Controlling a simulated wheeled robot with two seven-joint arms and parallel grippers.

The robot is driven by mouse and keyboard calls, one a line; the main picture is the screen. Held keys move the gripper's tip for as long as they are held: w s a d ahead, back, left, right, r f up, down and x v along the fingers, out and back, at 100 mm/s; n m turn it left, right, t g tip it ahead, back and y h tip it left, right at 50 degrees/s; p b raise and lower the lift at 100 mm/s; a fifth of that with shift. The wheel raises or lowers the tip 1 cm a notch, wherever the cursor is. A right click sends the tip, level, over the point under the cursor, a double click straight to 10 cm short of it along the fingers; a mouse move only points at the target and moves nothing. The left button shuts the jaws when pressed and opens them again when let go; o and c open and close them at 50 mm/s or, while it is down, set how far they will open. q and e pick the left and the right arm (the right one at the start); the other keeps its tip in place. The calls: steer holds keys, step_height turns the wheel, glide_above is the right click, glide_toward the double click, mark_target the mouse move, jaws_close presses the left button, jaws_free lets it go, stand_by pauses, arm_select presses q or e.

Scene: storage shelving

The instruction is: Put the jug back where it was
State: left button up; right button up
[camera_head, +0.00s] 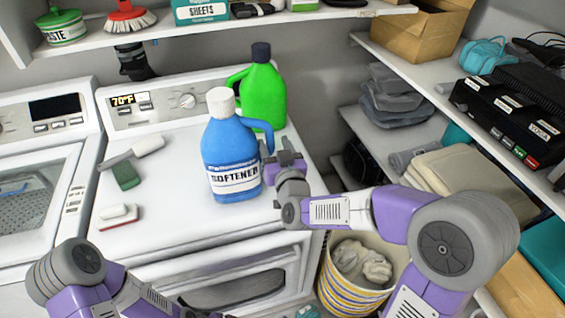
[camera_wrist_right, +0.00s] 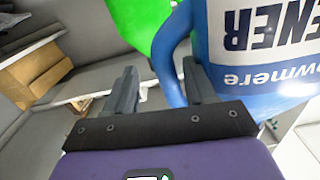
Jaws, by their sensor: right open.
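A blue softener jug (camera_head: 228,155) with a white cap stands upright on top of the right-hand white machine (camera_head: 165,215). Its handle is on its right side. A green jug (camera_head: 263,92) with a dark cap stands just behind it. My right gripper (camera_head: 280,152) is open beside the blue jug's handle. In the right wrist view, the handle (camera_wrist_right: 172,75) shows in the gap between the open fingers (camera_wrist_right: 160,82); I cannot tell whether they touch it. The blue jug's body (camera_wrist_right: 250,50) is close on the right there. My left arm shows at lower left, its gripper out of view.
A green brush (camera_head: 124,175), a white-handled tool (camera_head: 140,149) and a red-and-white brush (camera_head: 118,215) lie left of the blue jug. A shelf (camera_head: 210,32) crosses above. Shelving (camera_head: 400,62) stands at right, with a striped basket (camera_head: 345,285) below.

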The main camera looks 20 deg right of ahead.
steer(key=s+b, duration=0.6)
steer(key=s, duration=0.4)
steer(key=shift+s, duration=0.15)
stand_by(0.4)
